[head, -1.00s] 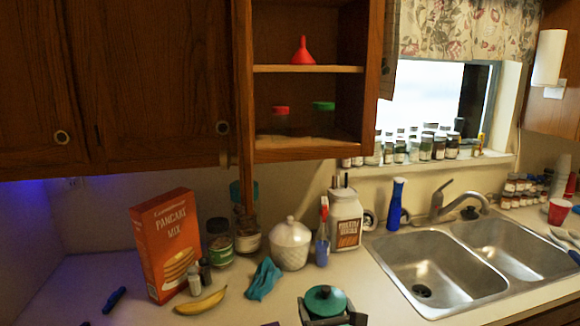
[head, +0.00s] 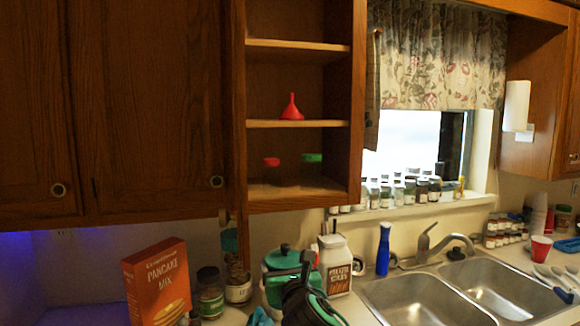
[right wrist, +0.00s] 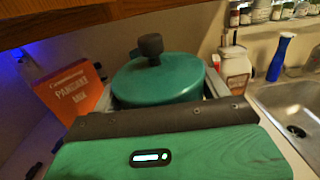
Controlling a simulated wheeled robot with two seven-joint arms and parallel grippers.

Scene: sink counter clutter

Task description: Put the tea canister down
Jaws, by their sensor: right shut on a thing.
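The tea canister (head: 282,260) has a teal lid with a dark knob. It is upright in my right gripper (head: 284,279), whose fingers are shut on its sides. In the right wrist view, the canister's lid (right wrist: 165,80) rises between the two fingers, beyond the green gripper body. In the head view the canister is in front of the back counter, beside a white jar with a printed label (head: 334,264). The gripper hides its lower part, so I cannot tell whether it touches anything below. My left gripper is not in view.
An open cupboard (head: 298,124) above holds a red funnel (head: 291,108) and two jars with red and green lids. A pancake mix box (head: 158,285) and glass jars (head: 210,292) stand left. A blue bottle (head: 383,249) and the sink (head: 425,300) are right.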

